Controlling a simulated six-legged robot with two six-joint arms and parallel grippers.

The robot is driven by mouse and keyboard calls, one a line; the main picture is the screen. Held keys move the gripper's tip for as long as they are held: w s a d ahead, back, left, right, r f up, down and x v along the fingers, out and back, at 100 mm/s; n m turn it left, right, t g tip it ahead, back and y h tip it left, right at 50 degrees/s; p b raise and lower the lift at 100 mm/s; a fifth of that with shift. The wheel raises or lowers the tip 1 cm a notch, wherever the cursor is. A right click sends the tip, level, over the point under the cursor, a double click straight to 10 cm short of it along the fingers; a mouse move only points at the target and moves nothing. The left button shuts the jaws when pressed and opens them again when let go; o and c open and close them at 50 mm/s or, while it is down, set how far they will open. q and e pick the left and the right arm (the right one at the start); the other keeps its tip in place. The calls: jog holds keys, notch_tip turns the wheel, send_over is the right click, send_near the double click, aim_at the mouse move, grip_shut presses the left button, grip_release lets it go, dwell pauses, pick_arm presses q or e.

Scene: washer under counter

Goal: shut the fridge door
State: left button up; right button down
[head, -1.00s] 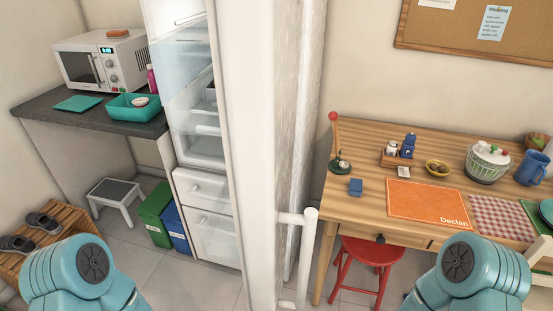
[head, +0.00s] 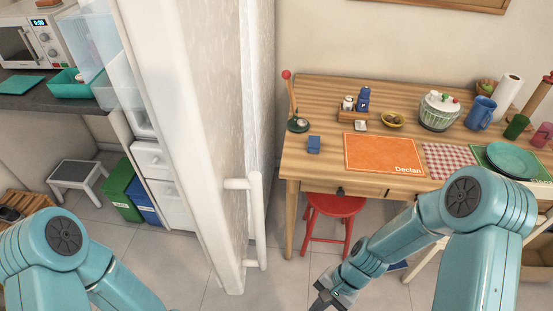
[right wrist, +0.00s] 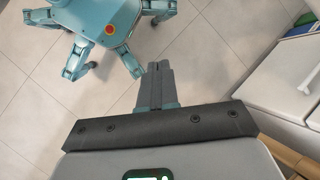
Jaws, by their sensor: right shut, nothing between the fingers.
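The white fridge door (head: 185,110) stands open in the head view, its edge toward me and its inner side facing left. A vertical white bar handle (head: 256,220) is on its outer face, to the right. Behind the door on the left, part of the fridge inside shows, with white drawers (head: 165,185). My right gripper (head: 328,297) is low at the bottom of the head view, right of the handle and apart from the door. In the right wrist view my right gripper (right wrist: 157,75) is shut and empty over the tiled floor. My left gripper is out of view.
A wooden table (head: 310,100) with an orange mat (head: 383,153) stands right of the door, with a red stool (head: 333,215) under it. Green (head: 120,190) and blue (head: 146,203) bins and a step stool (head: 77,178) stand left. Tiled floor is free between door and table.

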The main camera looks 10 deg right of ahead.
jog(key=w+d+r+m+y+p, duration=0.1)
jog(key=w+d+r+m+y, duration=0.2)
jog(key=r, duration=1)
jog(key=w+r+m+t+y+p, duration=0.15)
jog(key=w+r+y, duration=0.3)
jog(key=r, duration=0.85)
jog(key=w+d+r+m+g+y+p, duration=0.1)
jog(key=w+d+r+m+y+p, duration=0.3)
jog(key=r, duration=0.9)
jog(key=s+a, duration=0.2)
jog(key=a, duration=1.3)
jog(key=shift+a+n, duration=0.35)
jog(key=shift+n, duration=0.1)
jog(key=shift+t+y, duration=0.25)
jog(key=shift+a, duration=0.15)
